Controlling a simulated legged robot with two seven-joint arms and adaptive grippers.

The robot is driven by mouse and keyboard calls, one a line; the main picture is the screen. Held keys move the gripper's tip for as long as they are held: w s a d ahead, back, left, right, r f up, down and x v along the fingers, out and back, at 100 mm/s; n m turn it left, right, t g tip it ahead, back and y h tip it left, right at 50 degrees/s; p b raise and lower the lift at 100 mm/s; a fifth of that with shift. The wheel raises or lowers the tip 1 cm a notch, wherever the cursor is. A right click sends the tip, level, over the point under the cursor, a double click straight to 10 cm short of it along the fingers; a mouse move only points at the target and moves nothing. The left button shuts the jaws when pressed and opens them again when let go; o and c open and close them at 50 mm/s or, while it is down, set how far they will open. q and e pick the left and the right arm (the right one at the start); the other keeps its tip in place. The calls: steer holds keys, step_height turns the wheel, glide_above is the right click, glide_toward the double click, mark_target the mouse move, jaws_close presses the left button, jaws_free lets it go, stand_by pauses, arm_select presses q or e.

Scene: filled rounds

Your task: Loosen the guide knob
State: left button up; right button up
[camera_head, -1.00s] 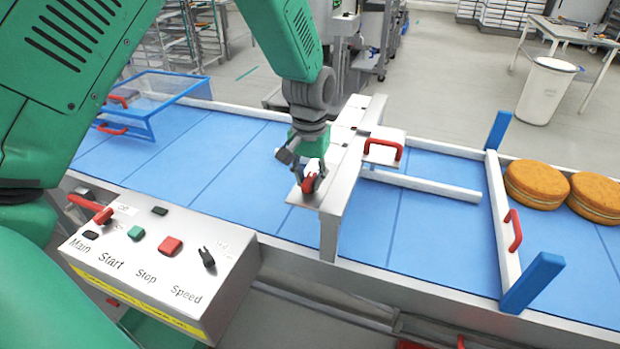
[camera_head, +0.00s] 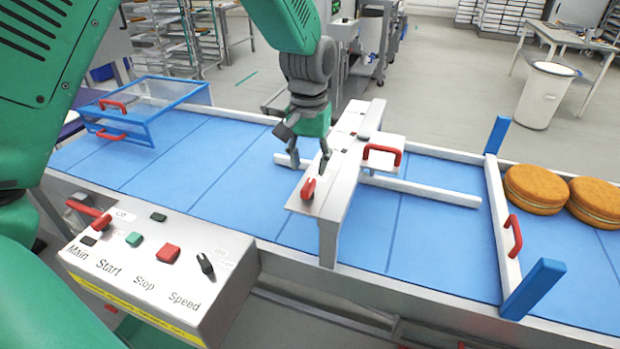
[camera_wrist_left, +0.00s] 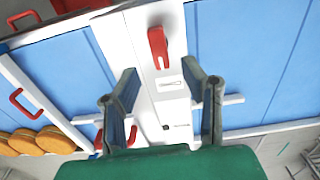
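The guide knob (camera_head: 308,188) is a red knob on the near end of the pale metal bridge (camera_head: 334,208) across the belt. It also shows in the left wrist view (camera_wrist_left: 157,45), at the top middle. My left gripper (camera_head: 314,150) hangs over the bridge, above and behind the knob. In the left wrist view its two fingers (camera_wrist_left: 162,80) are spread apart with nothing between them, and the knob lies beyond their tips, untouched. My right gripper is not in view.
The control box (camera_head: 160,265) with a red main lever, buttons and a speed dial stands at the front left. A clear blue-framed guard (camera_head: 150,108) is at the belt's left. White guide rails (camera_head: 430,190) and orange-topped rounds (camera_head: 535,188) are at the right.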

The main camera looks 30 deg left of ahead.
mark_target(309, 183)
arm_select(q)
step_height(309, 183, up, 6)
steer(key=shift+r, duration=0.1)
stand_by(0.5)
